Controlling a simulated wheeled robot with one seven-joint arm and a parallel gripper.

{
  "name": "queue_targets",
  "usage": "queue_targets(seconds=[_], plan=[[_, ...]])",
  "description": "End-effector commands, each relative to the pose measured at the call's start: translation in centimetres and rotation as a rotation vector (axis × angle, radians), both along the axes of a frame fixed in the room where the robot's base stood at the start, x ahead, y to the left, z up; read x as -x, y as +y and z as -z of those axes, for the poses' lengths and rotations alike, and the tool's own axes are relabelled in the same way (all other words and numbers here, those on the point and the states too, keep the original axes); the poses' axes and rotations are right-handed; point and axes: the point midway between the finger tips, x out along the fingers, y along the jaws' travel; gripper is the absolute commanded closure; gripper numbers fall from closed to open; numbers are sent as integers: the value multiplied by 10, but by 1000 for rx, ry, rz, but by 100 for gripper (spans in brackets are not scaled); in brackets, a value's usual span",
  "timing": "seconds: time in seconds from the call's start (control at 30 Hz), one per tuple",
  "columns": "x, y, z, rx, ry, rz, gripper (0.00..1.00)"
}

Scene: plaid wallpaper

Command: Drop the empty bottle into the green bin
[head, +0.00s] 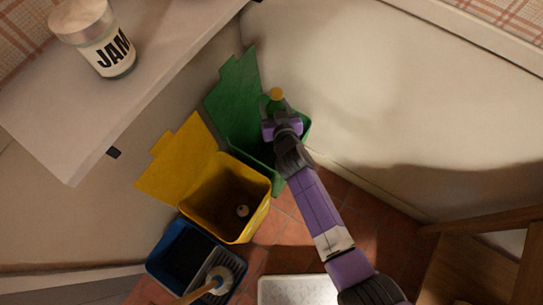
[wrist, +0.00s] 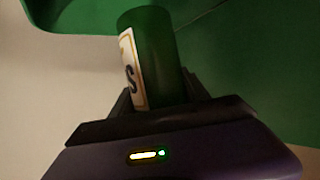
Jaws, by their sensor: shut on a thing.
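The bottle is dark green with a pale label in the wrist view (wrist: 155,55). Its yellow cap or end (head: 277,94) shows in the head view just past my fingertips. My gripper (head: 275,108) is shut on the bottle, and the fingers also show at the bottle's sides in the wrist view (wrist: 160,95). The green bin (head: 304,131) stands open with its lid (head: 236,100) raised to the left. My gripper and the bottle are above the bin in the head view, and my arm hides much of its opening. The bottle's height above the rim is hard to tell.
An open yellow bin (head: 222,205) with a small pale round thing inside stands beside the green one. A blue bin (head: 178,252) with a brush (head: 216,280) is at lower left. A jam jar (head: 103,45) stands on the counter (head: 75,120). A white tray (head: 295,290) lies at the bottom.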

Motion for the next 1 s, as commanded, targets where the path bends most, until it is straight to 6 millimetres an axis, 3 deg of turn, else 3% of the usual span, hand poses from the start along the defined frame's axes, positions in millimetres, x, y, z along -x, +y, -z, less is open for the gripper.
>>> queue_targets(seconds=[0.3, 0.67, 0.7, 0.83, 1.0], plan=[[-1, 0, 39, 0, -1, 0, 96], [-1, 0, 43, -1, -1, 0, 96], [-1, 0, 43, -1, -1, 0, 45], [0, 0, 43, -1, -1, 0, 21], [0, 0, 44, 0, 0, 0, 21]])
